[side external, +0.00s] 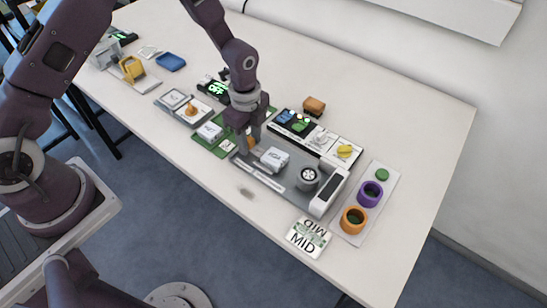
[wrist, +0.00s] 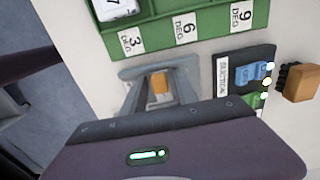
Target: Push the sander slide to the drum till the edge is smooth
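The sander is a grey bed (side external: 260,181) with a round drum (side external: 308,178) near its right end. A light grey slide block (side external: 273,158) sits on the bed, left of the drum with a gap between them. My gripper (side external: 245,148) points down at the bed's left end, beside the block. A small orange piece (side external: 251,143) shows at its fingertips. In the wrist view the orange piece (wrist: 160,84) stands amid grey parts just beyond my gripper's body. The finger contact is hidden, so I cannot tell if they grip it. The edge being ground is not visible.
A green tray (wrist: 150,34) marked 3, 6 and 9 DEG lies beside the bed. A panel with switches and lights (side external: 297,124) and a brown block (side external: 314,105) stand behind. A holder with coloured rings (side external: 378,170) and a MID card (side external: 308,238) lie right and front.

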